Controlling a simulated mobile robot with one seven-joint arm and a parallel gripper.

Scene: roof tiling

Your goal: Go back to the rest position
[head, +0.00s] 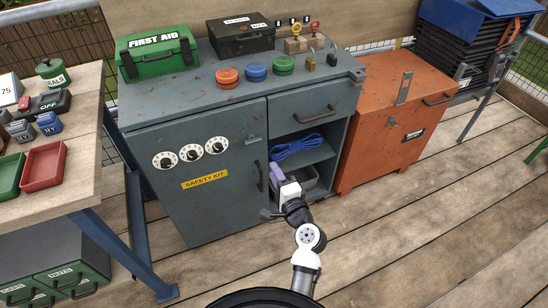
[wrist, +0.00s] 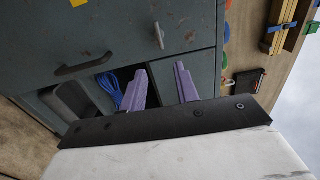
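My gripper (head: 275,170) is in front of the open lower section of the grey-blue cabinet (head: 215,225) in the head view. In the wrist view its two purple fingers (wrist: 160,70) stand apart with nothing between them. My arm reaches up from the bottom of the head view. A coil of blue rope (head: 302,146) lies on the cabinet's upper open shelf; it also shows in the wrist view (wrist: 108,84). A dark grey bin (head: 307,172) sits on the shelf below, partly hidden behind my gripper.
A green first aid box (head: 157,52), a black case (head: 241,37) and coloured round pieces stand on the cabinet top. An orange chest (head: 385,130) stands to the right. A wooden-topped workbench (head: 75,125) stands to the left. The plank floor (head: 440,235) at right is clear.

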